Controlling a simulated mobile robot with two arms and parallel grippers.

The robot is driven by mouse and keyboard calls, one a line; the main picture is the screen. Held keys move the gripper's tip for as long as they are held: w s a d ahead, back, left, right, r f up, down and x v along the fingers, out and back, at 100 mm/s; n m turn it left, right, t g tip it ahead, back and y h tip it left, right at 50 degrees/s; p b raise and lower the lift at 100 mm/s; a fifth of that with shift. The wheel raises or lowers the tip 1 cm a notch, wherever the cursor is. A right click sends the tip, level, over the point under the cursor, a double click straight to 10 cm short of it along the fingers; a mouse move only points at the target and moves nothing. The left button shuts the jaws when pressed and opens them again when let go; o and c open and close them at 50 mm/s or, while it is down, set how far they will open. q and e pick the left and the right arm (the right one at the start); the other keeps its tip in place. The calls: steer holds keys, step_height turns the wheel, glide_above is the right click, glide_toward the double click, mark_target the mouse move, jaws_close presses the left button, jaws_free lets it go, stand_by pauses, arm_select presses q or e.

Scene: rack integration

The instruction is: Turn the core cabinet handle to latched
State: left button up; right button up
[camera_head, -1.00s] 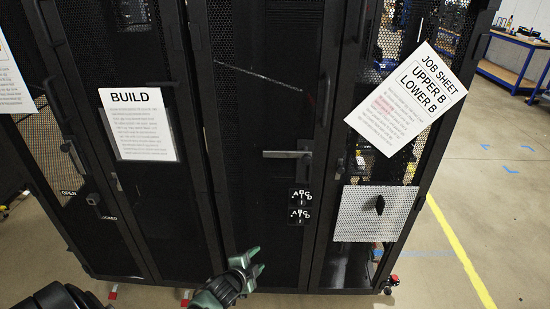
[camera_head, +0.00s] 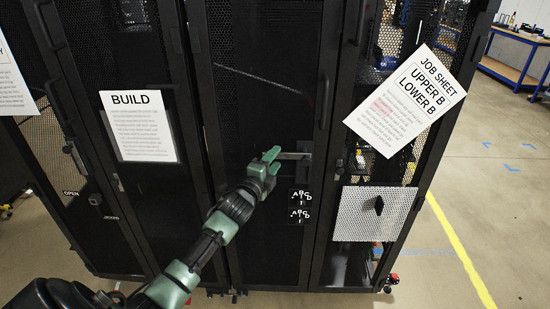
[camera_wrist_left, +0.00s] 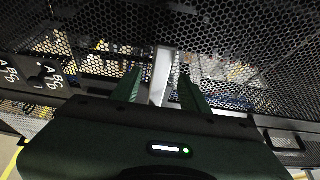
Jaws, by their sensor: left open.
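The cabinet handle (camera_head: 295,156) is a grey lever on the black middle door. It lies level, pointing left from its mount (camera_head: 305,147) near the door's right edge. My left gripper (camera_head: 270,160), with green fingers, is open at the lever's left end and hides that end. In the left wrist view the grey lever (camera_wrist_left: 162,72) stands between the two fingers of my left gripper (camera_wrist_left: 160,82), with gaps on both sides. No label naming the core cabinet is readable. My right gripper is not in view.
A BUILD sheet (camera_head: 138,126) hangs on the left door. A JOB SHEET (camera_head: 405,98) and a white perforated panel (camera_head: 375,213) are on the right. Two ABCD dials (camera_head: 299,206) sit below the handle. Open floor (camera_head: 490,200) lies right of the cabinets.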

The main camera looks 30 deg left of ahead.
arm_select(q)
steer(key=shift+w, duration=0.3)
jaws_close()
stand_by(1.3)
